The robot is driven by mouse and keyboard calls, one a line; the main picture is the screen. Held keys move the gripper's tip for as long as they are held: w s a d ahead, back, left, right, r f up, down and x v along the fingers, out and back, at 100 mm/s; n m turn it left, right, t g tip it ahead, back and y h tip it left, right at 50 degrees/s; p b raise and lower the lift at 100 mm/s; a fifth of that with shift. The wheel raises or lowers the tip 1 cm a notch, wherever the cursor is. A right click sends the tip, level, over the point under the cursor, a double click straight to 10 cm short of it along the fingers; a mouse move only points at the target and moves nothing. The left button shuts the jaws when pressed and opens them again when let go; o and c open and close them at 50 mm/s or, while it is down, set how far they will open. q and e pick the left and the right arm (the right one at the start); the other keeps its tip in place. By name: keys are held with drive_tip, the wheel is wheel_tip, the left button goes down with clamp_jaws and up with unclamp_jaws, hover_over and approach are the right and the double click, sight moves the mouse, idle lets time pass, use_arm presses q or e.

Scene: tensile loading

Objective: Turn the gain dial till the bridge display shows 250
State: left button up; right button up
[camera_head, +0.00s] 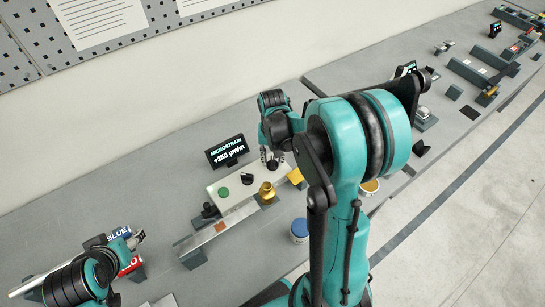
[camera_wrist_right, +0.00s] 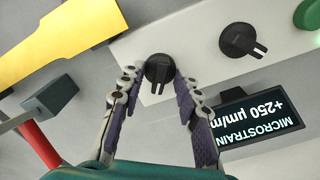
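The bridge display (camera_head: 227,151) reads MICROSTRAIN +250 µm/m; it also shows upside down in the right wrist view (camera_wrist_right: 262,118). A pale panel in front of it carries two black pointer dials and a green button (camera_head: 223,192). One dial (camera_wrist_right: 240,40) stands free beside the button. The other dial (camera_wrist_right: 159,68) sits between the fingertips of my right gripper (camera_wrist_right: 160,82). The fingers stand apart on either side of it, with visible gaps. No label shows which dial is gain. My left arm is at the lower left; its gripper (camera_head: 137,239) is too unclear to judge.
A blue-and-white jar (camera_head: 299,230) is nearer the front. Blocks labelled BLUE (camera_head: 117,232) and red lie by my left arm. More fixtures line the bench at the far right.

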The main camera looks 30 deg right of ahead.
sight(272, 160)
wheel_tip(272, 160, up, 12)
idle(0.5)
idle(0.4)
